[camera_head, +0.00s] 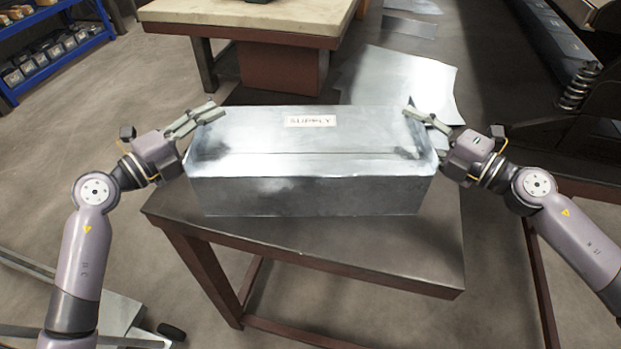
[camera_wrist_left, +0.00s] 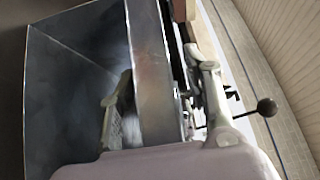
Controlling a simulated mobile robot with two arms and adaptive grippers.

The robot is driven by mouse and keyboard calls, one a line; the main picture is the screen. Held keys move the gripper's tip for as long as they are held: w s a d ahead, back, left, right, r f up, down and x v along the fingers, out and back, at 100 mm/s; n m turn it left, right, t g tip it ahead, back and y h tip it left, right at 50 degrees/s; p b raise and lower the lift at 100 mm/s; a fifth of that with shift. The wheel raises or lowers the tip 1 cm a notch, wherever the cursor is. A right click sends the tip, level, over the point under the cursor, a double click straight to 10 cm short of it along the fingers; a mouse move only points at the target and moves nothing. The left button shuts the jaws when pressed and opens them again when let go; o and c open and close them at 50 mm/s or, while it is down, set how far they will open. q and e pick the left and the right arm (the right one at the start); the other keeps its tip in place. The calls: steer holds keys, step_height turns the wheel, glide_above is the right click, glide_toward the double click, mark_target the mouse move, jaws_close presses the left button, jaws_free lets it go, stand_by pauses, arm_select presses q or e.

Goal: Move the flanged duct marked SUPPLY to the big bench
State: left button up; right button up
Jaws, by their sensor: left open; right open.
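The metal duct (camera_head: 310,165) with a SUPPLY label (camera_head: 311,121) on its top lies across a small dark table (camera_head: 400,255). My left gripper (camera_head: 207,118) is open at the duct's left end, and my right gripper (camera_head: 412,112) is open at its right end. In the left wrist view the duct's open end and its flange (camera_wrist_left: 148,75) show between the fingers of my left gripper (camera_wrist_left: 160,95). One finger is inside the opening and the other outside. I cannot tell whether the fingers touch the metal. The tips of my right gripper are partly unclear against the bright metal.
A bench with a pale top (camera_head: 250,14) stands behind the small table. Sheet metal (camera_head: 405,80) lies at the back right. A blue shelf (camera_head: 55,50) with boxes is at the far left, and a dark machine with a spring (camera_head: 577,87) at the right.

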steer(key=shift+s+d, duration=0.1)
steer(key=shift+s+d+f, duration=0.15)
steer(key=shift+s+d, duration=0.3)
arm_select(q)
steer(key=v, duration=1.2)
arm_select(e)
steer(key=v, duration=1)
steer(key=shift+s+d, duration=0.2)
